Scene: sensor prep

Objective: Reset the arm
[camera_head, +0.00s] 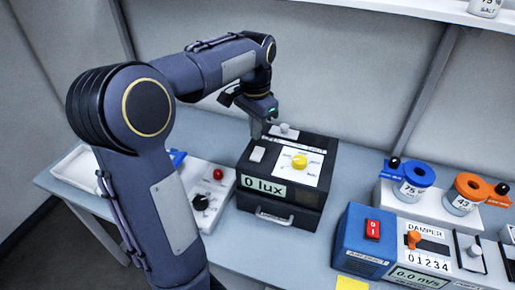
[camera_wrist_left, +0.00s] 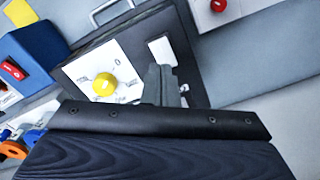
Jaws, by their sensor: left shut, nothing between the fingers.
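My left arm comes in from the left in the head view, and its gripper (camera_head: 262,126) is over the back left part of a black box with a "0 lux" display (camera_head: 263,186). The box has a yellow knob (camera_head: 299,161), a white rocker switch (camera_head: 257,154) and a grey knob at its back edge. In the left wrist view the left gripper (camera_wrist_left: 165,72) is shut and empty, its tips beside the white switch (camera_wrist_left: 162,50) and right of the yellow knob (camera_wrist_left: 103,85). I cannot tell whether the tips touch the box. My right gripper is not in view.
A white panel (camera_head: 222,181) with a red button and black knob stands left of the box. A blue box (camera_head: 357,238) with a red switch and a damper panel (camera_head: 428,240) stand front right. Orange and blue holders with jars are behind them. A shelf (camera_head: 400,7) runs above.

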